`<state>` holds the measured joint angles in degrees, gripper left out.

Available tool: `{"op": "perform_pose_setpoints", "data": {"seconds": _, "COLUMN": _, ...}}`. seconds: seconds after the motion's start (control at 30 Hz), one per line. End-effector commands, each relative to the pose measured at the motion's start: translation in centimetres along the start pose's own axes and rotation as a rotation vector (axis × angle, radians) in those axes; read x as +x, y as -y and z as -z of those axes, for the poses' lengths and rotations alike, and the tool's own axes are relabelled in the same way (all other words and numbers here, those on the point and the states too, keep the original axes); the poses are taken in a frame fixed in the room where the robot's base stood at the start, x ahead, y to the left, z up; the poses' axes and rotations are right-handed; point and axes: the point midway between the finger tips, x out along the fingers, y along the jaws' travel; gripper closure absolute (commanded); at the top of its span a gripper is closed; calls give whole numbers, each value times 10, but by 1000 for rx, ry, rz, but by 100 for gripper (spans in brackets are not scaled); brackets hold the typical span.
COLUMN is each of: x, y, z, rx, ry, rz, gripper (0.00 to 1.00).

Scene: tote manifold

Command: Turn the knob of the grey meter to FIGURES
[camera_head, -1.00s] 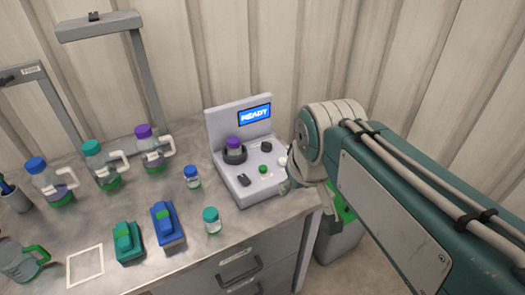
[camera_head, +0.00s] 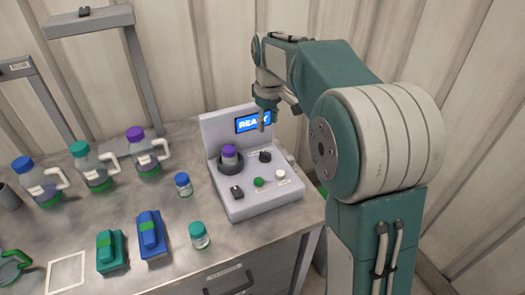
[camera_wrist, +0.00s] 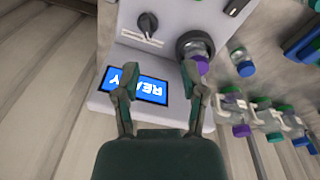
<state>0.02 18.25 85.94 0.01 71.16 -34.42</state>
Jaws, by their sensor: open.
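The grey meter (camera_head: 262,202) stands on the bench with a blue screen (camera_head: 246,124) reading READY. A dark knob (camera_head: 264,156) sits below the screen. It also shows at the top of the wrist view (camera_wrist: 148,24), with a pale mark on it. A second dark control (camera_head: 236,192) is at the front left of the panel. No FIGURES label is readable. My gripper (camera_head: 264,122) is in front of the screen's right part, above the knob. In the wrist view my gripper (camera_wrist: 160,77) is open and empty, its fingers spread across the screen.
A purple-capped bottle (camera_head: 229,153) sits in the meter's dark round holder, left of the knob. Green (camera_head: 258,182) and white (camera_head: 280,174) buttons are in front. A blue-capped vial (camera_head: 183,185), a teal-capped vial (camera_head: 199,236) and handled bottles (camera_head: 96,168) stand left.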

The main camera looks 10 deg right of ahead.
Motion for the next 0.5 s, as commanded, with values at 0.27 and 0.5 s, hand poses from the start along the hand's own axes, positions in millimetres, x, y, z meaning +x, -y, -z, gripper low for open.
{"op": "perform_pose_setpoints", "data": {"seconds": 0.27, "x": 41, "y": -24, "z": 32, "rx": -101, "ry": 55, "rz": 44, "gripper": 46}}
{"op": "perform_pose_setpoints", "data": {"seconds": 0.5, "x": 56, "y": -26, "z": 38, "rx": -121, "ry": 66, "rz": 51, "gripper": 46}}
